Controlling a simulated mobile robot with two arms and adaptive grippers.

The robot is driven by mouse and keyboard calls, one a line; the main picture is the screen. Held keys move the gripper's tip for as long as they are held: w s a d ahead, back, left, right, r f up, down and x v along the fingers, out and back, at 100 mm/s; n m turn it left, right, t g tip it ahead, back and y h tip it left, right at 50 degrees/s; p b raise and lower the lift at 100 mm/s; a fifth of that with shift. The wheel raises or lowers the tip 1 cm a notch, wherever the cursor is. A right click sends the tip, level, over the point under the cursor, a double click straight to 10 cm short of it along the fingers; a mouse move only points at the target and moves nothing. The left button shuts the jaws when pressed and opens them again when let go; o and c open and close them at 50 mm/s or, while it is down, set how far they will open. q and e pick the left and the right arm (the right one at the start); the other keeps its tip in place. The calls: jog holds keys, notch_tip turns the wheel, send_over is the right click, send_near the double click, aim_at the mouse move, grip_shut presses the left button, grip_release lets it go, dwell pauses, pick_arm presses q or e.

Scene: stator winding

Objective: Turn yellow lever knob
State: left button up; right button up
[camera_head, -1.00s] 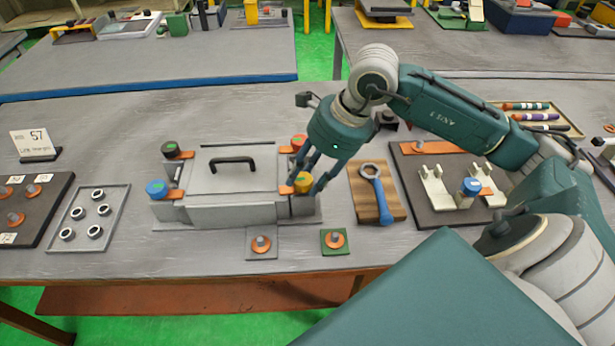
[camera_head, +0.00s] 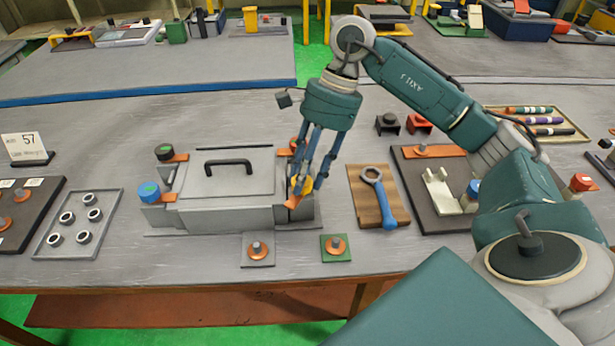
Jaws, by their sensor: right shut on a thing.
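The yellow lever knob (camera_head: 307,185) sits at the front right corner of the grey box (camera_head: 236,217), on an orange lever (camera_head: 293,201). My right gripper (camera_head: 301,186) comes down from above with its fingers around the yellow knob, shut on it and hiding much of it. The orange lever points toward the front left. A red knob at the back right is mostly hidden behind the fingers. My left gripper is not in view.
A wrench (camera_head: 379,196) lies on a wooden block right of the box. Two small plates with orange discs (camera_head: 336,244) lie in front of it. A tray of metal rings (camera_head: 45,240) is at left. Free table lies behind the box.

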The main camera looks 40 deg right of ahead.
jog(key=n, duration=0.3)
jog(key=shift+w+a+r+g+b, duration=0.15)
jog(key=shift+w+a+g+b, duration=0.15)
jog(key=shift+g+b, duration=0.1)
jog(key=n+g, duration=0.1)
jog(key=n, duration=0.1)
jog(key=shift+n, duration=0.3)
jog(key=n+g+h+p, duration=0.1)
jog(key=n+p, duration=0.1)
jog(key=n, duration=0.1)
jog(key=shift+a+r+n, duration=0.1)
jog(key=shift+n, duration=0.3)
jog(key=n+h+p, duration=0.1)
jog(key=n, duration=0.1)
jog(key=n+g+h+p, duration=0.1)
jog(key=n, duration=0.1)
jog(key=shift+a+f+n, duration=0.15)
jog(key=shift+f+n, duration=0.05)
jog(key=shift+n, duration=0.1)
jog(key=n, duration=0.1)
jog(key=n+h+p, duration=0.1)
jog(key=n, duration=0.1)
jog(key=shift+a+f+n, duration=0.1)
jog(key=shift+f+n, duration=0.05)
jog(key=shift+n, duration=0.15)
jog(key=shift+f+n+h, duration=0.1)
jog(key=shift+n+h, duration=0.6)
jog(key=shift+n, duration=0.5)
jog(key=shift+s, duration=0.1)
